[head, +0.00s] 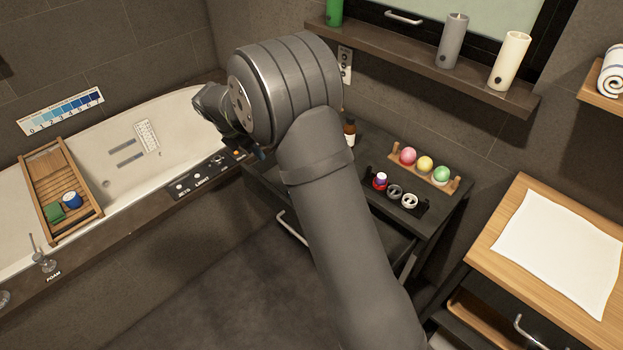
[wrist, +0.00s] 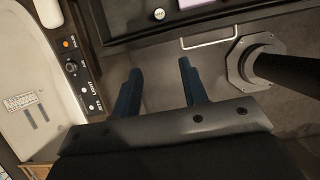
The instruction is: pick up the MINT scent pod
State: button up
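My arm hides part of the cabinet top in the head view.
A drawer handle (wrist: 208,37) projects from the cabinet. The bathtub (head: 178,95) carries a wooden tray (head: 48,165). A wooden counter (head: 481,250) stands right.

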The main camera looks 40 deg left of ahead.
jog(key=shift+w, duration=0.1)
jog(key=w+f+m+g, duration=0.5)
jog(key=w+f+m, duration=0.8)
jog(key=m, duration=0.8)
jog(key=f, duration=1.1)
jog(key=shift+w+d+f, duration=0.1)
jog(key=shift+d+f, duration=0.1)
jog(key=shift+f, duration=0.05)
jog(key=shift+a+f, duration=0.1)
jog(key=shift+f, duration=2.8)
jog(key=shift+c, duration=0.4)
jog(key=c, duration=0.6)
